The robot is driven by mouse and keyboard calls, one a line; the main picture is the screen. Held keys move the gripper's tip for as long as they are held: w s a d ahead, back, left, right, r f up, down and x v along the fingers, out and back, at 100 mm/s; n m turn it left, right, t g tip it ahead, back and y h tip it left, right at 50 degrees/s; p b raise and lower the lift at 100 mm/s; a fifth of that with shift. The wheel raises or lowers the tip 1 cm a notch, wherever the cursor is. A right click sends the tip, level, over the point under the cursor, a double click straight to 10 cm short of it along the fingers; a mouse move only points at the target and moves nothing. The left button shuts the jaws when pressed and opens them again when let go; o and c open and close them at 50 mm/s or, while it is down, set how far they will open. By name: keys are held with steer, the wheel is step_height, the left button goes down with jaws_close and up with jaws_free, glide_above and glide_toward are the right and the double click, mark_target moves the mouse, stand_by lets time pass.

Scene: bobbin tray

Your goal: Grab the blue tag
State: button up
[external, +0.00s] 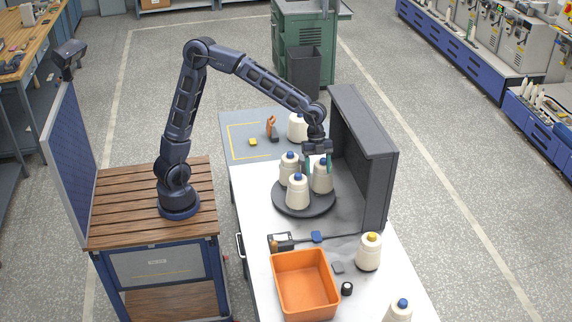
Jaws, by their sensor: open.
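A small dark-blue flat piece (317,237), which looks like the blue tag, lies on the light table in front of a round dark tray (304,211). It is beside a dark device (281,242), and I cannot tell whether they are joined. My gripper (318,168) points down with its teal fingers apart, at the right rear of the tray. It is over or around the top of a cream bobbin with a blue cap (322,180); I cannot tell whether it touches. The blue piece is nearer the camera than my gripper, and nothing covers it.
Two more blue-capped bobbins (297,193) stand on the tray. A tall dark panel (376,190) borders the table's right side. An orange bin (276,285), a yellow-capped bobbin (369,254) and a black cap (347,288) are at the front. An orange tool (270,125) stands behind.

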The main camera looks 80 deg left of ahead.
glide_toward(316, 235)
steer(key=shift+w+d+f, duration=0.25)
steer(key=shift+w+f, duration=0.05)
steer(key=shift+f, duration=0.35)
steer(key=shift+s+x, duration=0.2)
steer(key=shift+x, duration=3.15)
steer(key=c, duration=1.1)
